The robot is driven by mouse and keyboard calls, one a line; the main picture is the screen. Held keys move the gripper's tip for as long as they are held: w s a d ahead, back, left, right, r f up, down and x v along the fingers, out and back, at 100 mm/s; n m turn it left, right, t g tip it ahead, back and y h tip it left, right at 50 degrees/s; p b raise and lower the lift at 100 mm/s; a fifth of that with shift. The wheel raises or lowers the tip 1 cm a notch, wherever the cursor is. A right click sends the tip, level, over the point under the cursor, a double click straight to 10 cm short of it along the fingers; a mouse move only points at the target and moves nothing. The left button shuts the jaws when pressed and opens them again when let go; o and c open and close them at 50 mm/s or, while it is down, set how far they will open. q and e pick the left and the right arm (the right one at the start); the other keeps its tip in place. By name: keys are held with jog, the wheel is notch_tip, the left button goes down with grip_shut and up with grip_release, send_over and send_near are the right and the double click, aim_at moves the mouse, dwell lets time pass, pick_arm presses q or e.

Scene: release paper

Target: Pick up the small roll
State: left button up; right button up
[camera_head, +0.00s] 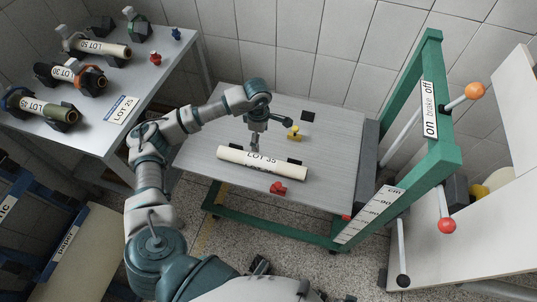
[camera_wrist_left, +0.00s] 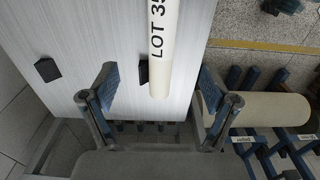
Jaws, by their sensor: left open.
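My left gripper (camera_head: 264,138) is open and empty, just above and behind the roll in the head view. In the left wrist view, the roll (camera_wrist_left: 159,70) runs down between the two spread fingers of my left gripper (camera_wrist_left: 157,85), and neither finger appears to touch it. The wrist view shows only one end of the roll. My right gripper is not in view.
A red piece (camera_head: 278,188) and a yellow piece (camera_head: 294,133) sit beside the roll. A green frame (camera_head: 440,110) with levers stands at the right. Several other rolls, such as one marked LOT 50 (camera_head: 115,49), rest in holders on the left table (camera_head: 155,75).

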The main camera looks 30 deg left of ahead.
pick_arm(q)
send_over(259, 159)
jog(key=f, duration=0.6)
jog(key=shift+w+a+b, duration=0.15)
jog(key=shift+a+b, duration=0.15)
jog(key=shift+a, duration=0.1)
jog(key=f, duration=0.5)
jog(key=shift+w+d, duration=0.1)
jog(key=shift+d, duration=0.3)
jog(key=shift+d+f+b, duration=0.3)
jog(key=shift+f, duration=0.3)
jog(key=f, duration=0.2)
jog(key=a+f, duration=0.1)
jog(key=f, duration=0.2)
jog(key=shift+b, duration=0.3)
jog(key=shift+f, duration=0.1)
jog(key=shift+d, duration=0.15)
jog(key=shift+c, duration=0.8)
jog(key=shift+d+r, duration=0.2)
jog(key=c, duration=1.5)
jog(key=shift+a, duration=0.1)
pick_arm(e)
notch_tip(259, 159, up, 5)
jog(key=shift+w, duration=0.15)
